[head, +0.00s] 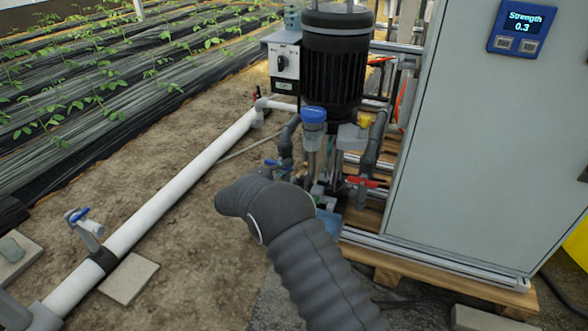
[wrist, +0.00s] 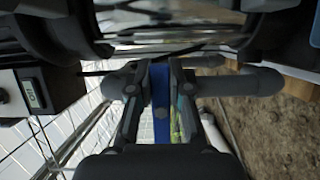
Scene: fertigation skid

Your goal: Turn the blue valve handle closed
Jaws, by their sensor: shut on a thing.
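The blue valve handle (wrist: 161,98) shows in the wrist view as a flat blue strip between the two fingers of my gripper (wrist: 159,82). My gripper is shut on it, with a finger against each side. Grey pipe runs left and right behind the fingertips in that view. In the head view, a small blue handle (head: 277,164) shows on the grey pipework just above my bent grey arm. My arm hides most of the gripper and the valve body there, so I cannot tell the handle's exact angle to its pipe.
A red handle (head: 368,182) and a blue-capped fitting (head: 313,116) stand close by. The black pump (head: 335,60) rises behind, and the grey cabinet (head: 480,140) stands at right. Another blue-handled valve (head: 80,217) is on the white pipe (head: 170,190) at left. Bare soil lies between.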

